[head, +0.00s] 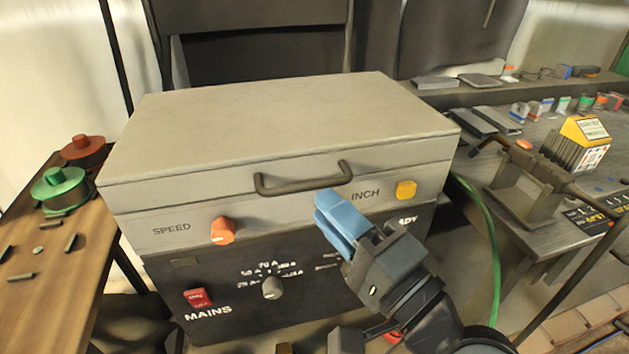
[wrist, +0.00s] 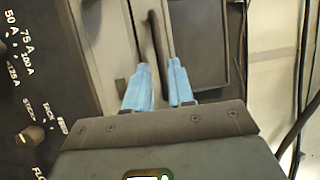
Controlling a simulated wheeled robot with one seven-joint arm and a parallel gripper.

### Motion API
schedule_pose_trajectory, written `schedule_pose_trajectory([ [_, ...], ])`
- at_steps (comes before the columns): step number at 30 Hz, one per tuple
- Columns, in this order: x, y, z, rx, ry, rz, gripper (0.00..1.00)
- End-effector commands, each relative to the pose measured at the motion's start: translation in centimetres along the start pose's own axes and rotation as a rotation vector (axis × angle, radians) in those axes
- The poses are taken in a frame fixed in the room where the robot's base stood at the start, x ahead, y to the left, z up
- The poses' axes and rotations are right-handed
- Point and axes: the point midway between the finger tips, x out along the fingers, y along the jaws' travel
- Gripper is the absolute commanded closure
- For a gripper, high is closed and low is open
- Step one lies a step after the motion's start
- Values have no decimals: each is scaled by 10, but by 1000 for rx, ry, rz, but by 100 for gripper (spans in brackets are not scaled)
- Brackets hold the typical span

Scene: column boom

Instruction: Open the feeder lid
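The feeder lid (head: 290,115) is the broad grey top of a box-shaped machine, and it lies shut. A dark bar handle (head: 303,181) sticks out from its front edge. My gripper (head: 326,207) is just in front of and below the right part of this handle in the head view. In the wrist view its two blue fingertips (wrist: 157,72) are apart, and the handle (wrist: 157,40) runs ahead in line with the gap between them. I cannot tell whether the fingers touch the handle. Nothing appears gripped.
An orange SPEED knob (head: 222,231), a yellow INCH button (head: 406,189) and a red MAINS switch (head: 197,298) sit on the machine's front. A wooden bench (head: 45,265) with spools is at left. A cluttered grey bench (head: 480,160) and a green cable (head: 494,250) are at right.

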Motion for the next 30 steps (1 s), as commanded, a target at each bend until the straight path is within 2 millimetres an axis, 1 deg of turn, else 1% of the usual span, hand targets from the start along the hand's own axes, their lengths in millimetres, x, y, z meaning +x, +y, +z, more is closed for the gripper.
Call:
schedule_pose_trajectory([
  [1,9,-4,0,-1,-2,-2,77],
  [3,21,-3,0,0,-2,-1,77],
  [6,35,-3,0,-2,0,-1,77],
  [10,50,-2,0,-2,1,0,77],
  [15,59,-1,0,-2,1,0,77],
  [22,59,0,0,-2,1,1,77],
  [23,59,0,0,-2,2,1,78],
  [30,59,0,0,-2,2,1,100],
])
